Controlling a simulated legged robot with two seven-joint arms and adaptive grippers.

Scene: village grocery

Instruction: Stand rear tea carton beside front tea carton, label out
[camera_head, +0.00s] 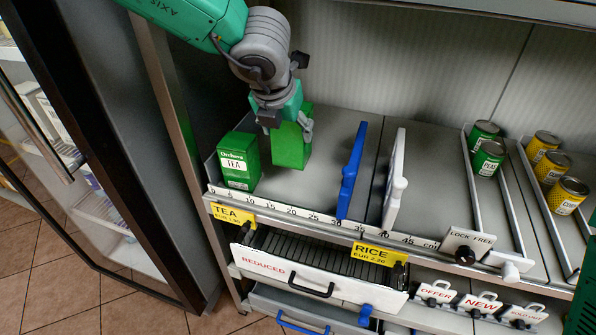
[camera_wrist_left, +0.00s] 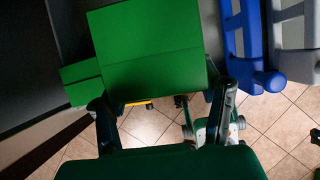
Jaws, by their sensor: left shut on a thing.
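The front tea carton (camera_head: 238,163), green with a white TEA label facing out, stands upright at the left end of the shelf. My left gripper (camera_head: 288,121) comes from above and is shut on the rear tea carton (camera_head: 290,150), to the right of the front one with a small gap between them. Its visible faces are plain green; no label shows. I cannot tell whether its base touches the shelf. In the left wrist view, the held carton (camera_wrist_left: 150,55) fills the space ahead of the fingers, and the front carton (camera_wrist_left: 82,80) shows at its left. My right gripper is not in view.
A blue divider (camera_head: 351,172) and a white divider (camera_head: 395,180) stand to the right, with bare shelf between the held carton and the blue one. A numbered strip (camera_head: 290,211) lines the front edge. Cans (camera_head: 488,157) stand at far right.

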